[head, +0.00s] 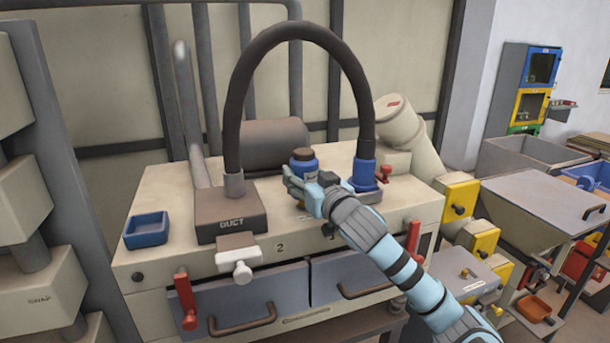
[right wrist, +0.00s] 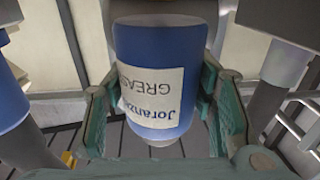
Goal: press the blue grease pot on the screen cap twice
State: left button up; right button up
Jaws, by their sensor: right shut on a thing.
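The blue grease pot (head: 304,160) has a dark top and a pale label, and stands above the machine's cream top. In the right wrist view the pot (right wrist: 155,60) fills the middle, its label reading "GREASE" upside down. My right gripper (head: 303,182) is shut on the pot, with one green finger on each side of it in the right wrist view (right wrist: 163,115). The pot's lower part is hidden behind the gripper in the head view. I cannot make out a part marked as the screen cap. My left gripper is not in view.
A thick black hose (head: 290,32) arches over the pot from the "DUCT" block (head: 230,215) to a blue coupling (head: 364,173), close right of my gripper. A blue tray (head: 147,230) lies at the left. A red handle (head: 186,300) juts from the front.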

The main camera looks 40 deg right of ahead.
aim_at(308, 157)
jog(key=shift+w+r, duration=0.1)
jog(key=shift+w, duration=0.15)
jog(key=shift+f+b, duration=0.45)
jog(key=shift+f, duration=0.45)
dwell(0.6)
jog(key=shift+r+p, duration=0.9)
jog(key=shift+p, duration=0.1)
jog(key=shift+r+p, duration=0.3)
notch_tip(308, 157, up, 4)
jog(key=p, duration=0.3)
jog(key=shift+f, duration=0.15)
jog(key=shift+r, duration=0.45)
